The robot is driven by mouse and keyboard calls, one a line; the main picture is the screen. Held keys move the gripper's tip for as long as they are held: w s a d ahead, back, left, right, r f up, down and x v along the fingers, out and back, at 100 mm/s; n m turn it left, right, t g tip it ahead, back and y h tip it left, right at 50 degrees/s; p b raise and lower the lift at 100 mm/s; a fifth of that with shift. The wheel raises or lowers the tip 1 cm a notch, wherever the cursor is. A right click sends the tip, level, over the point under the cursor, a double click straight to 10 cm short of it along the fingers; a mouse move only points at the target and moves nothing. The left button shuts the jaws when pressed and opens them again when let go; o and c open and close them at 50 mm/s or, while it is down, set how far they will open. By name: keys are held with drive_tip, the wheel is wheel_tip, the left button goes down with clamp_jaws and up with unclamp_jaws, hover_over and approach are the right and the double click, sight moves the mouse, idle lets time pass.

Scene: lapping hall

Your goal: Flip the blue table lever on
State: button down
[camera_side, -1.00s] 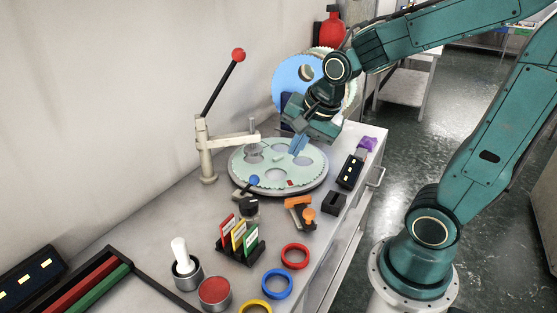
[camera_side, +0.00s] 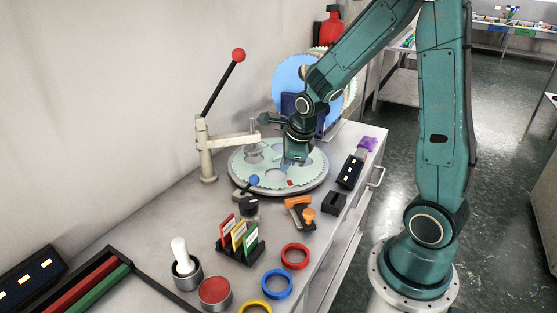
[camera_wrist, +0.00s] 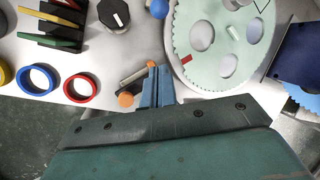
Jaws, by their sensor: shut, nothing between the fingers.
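The blue table lever (camera_side: 254,181) is a short dark rod with a blue ball on its end. It stands at the near-left edge of the pale toothed disc, its rod tilted towards the ball. In the wrist view only its blue ball (camera_wrist: 158,8) shows, at the top edge. My gripper (camera_side: 287,167) points down over the right part of the disc, to the right of the ball and apart from it. Its light blue fingers (camera_wrist: 157,72) are shut with nothing between them. The wrist view does not show the lever's base.
The pale disc (camera_side: 310,180) has a red mark on its rim. A tall red-knobbed lever (camera_side: 238,55) stands behind left. An orange clamp-like part (camera_side: 298,210), upright coloured cards (camera_side: 238,235) and red (camera_side: 294,256), blue (camera_side: 277,284) and yellow rings lie nearer.

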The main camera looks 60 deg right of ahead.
sight(249, 187)
drive_tip(key=shift+w+d+f+m, duration=0.25)
drive_tip(key=shift+d+f+m, duration=0.2)
drive_tip(key=shift+f+m, duration=0.35)
drive_tip(key=shift+x, duration=4.8)
drive_tip(key=shift+w+a, duration=0.15)
drive_tip(key=shift+w, duration=0.15)
drive_tip(key=shift+w+a+r, duration=0.35)
drive_tip(key=shift+w+r, duration=0.15)
drive_tip(key=shift+w, duration=0.05)
drive_tip(key=shift+w+a+r, duration=0.4)
drive_tip(key=shift+w+r, duration=0.1)
drive_tip(key=shift+w, duration=0.1)
